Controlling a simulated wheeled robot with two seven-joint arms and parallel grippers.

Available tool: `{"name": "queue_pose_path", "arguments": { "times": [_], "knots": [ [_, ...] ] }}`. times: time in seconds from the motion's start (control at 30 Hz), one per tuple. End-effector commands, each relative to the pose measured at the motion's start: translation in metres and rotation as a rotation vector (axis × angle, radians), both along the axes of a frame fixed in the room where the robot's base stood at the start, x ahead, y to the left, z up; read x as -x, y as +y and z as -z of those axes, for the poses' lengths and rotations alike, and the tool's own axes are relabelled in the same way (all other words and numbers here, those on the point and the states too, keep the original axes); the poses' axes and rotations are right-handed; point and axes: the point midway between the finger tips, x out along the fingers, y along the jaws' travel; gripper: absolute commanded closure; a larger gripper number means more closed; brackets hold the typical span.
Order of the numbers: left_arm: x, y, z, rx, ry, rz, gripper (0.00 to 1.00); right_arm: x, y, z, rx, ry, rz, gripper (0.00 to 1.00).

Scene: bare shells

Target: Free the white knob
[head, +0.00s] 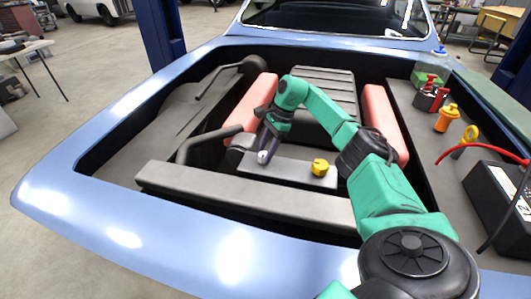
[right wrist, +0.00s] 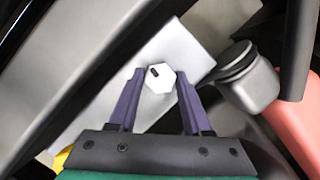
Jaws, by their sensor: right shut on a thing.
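The white knob (head: 262,157) sits on a grey box (head: 290,172) inside the open engine bay of a blue car. In the right wrist view the knob (right wrist: 160,79) is a white hexagon with a dark slot mark, between the two purple fingers. My right gripper (head: 266,151) reaches down from above and is shut on the knob; in the right wrist view its fingertips (right wrist: 159,76) lie on either side of it. My left gripper is not in view.
A yellow knob (head: 320,167) stands on the same grey box to the right. Red covers (head: 386,125) flank the middle of the bay. A grey bar (head: 240,196) crosses the front. Red-handled tools (head: 431,93), a yellow-orange bottle (head: 447,118) and a black battery (head: 497,195) stand on the right.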

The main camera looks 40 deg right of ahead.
Motion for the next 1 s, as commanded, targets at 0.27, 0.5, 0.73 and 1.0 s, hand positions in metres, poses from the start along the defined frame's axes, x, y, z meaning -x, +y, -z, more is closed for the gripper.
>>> {"name": "queue_pose_path", "arguments": {
  "times": [0.27, 0.5, 0.73, 1.0],
  "knots": [
    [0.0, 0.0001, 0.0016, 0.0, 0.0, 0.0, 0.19, -0.0015, -0.0007, -0.0016, 0.0, -0.006, -0.074, 1.0],
    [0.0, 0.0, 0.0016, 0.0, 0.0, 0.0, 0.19, -0.0016, -0.0007, -0.0017, 0.001, -0.006, -0.086, 1.0],
    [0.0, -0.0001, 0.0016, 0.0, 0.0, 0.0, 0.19, -0.0016, -0.0007, -0.0017, 0.001, -0.006, -0.085, 0.44],
    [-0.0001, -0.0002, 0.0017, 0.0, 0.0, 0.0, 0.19, -0.001, -0.0004, -0.0007, 0.001, -0.003, -0.085, 0.21]
  ]
}}
